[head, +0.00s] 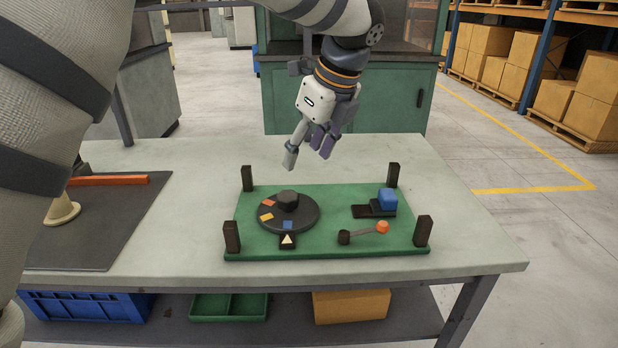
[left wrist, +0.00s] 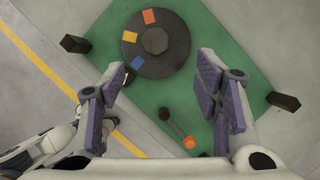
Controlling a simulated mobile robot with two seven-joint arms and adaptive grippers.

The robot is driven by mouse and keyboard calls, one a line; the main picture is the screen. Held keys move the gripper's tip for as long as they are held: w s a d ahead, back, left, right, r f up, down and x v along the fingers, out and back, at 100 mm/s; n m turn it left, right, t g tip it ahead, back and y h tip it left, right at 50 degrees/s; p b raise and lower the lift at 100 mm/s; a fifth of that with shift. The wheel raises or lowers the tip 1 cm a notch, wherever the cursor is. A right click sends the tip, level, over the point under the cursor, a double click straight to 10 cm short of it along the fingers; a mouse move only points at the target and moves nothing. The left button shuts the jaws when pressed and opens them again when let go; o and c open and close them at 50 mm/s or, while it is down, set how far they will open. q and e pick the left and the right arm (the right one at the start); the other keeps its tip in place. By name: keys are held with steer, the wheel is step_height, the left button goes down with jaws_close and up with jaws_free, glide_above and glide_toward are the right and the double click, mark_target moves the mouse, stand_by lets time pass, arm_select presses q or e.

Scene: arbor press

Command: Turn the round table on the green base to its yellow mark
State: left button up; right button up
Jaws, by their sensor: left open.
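The round table (head: 305,219) is a dark disc with a dark knob (head: 287,199) in its middle. It lies on the left part of the green base (head: 330,248). Its rim carries an orange mark (head: 268,203), a yellow mark (head: 266,217) and a blue mark (head: 288,225). A white pointer (head: 288,240) stands at its front edge, and the blue mark is nearest it. My left gripper (head: 308,160) is open and empty above the back of the base, apart from the knob. In the left wrist view the disc (left wrist: 172,60) lies beyond the open fingers (left wrist: 166,84).
Dark posts (head: 232,237) stand at the base's corners. A blue block (head: 388,198) on a dark slide and a lever with an orange knob (head: 382,227) are on the right of the base. A dark mat (head: 100,235) with an orange bar (head: 110,180) lies left.

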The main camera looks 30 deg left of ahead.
mark_target(288, 195)
arm_select(q)
steer(key=x, duration=1.1)
steer(key=shift+s+a+f, duration=0.3)
steer(key=shift+f, duration=0.05)
steer(key=c, duration=1.1)
